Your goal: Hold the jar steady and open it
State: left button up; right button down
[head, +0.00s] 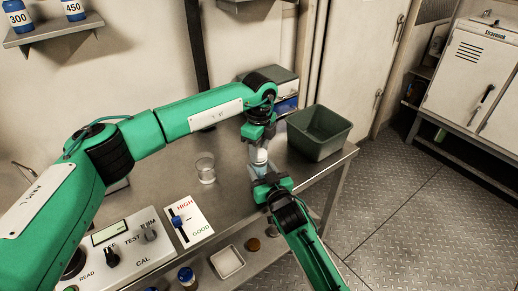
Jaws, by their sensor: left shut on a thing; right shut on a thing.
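A small pale jar (258,156) is near the right part of the metal table, between my two grippers. My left gripper (259,143) comes down from above and is shut on the jar's top, where the lid would be; the lid itself is mostly hidden. My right gripper (259,172) reaches up from the front and is shut on the jar's lower part, hiding its base. The jar looks about upright. I cannot tell whether it touches the table or whether the lid has turned.
A green open bin (320,133) stands close on the right. A clear glass (205,168) stands to the left. A panel with knobs (125,250) and a HIGH/GOOD slider card (188,222) lie front left. A lower shelf holds a white tray (227,262). The table's right edge is near.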

aim_at(259, 153)
pick_arm(q)
jog(key=shift+r, duration=0.15)
jog(key=shift+r, duration=0.9)
jog(key=shift+r, duration=2.05)
pick_arm(e)
jog(key=c, duration=0.6)
grip_release()
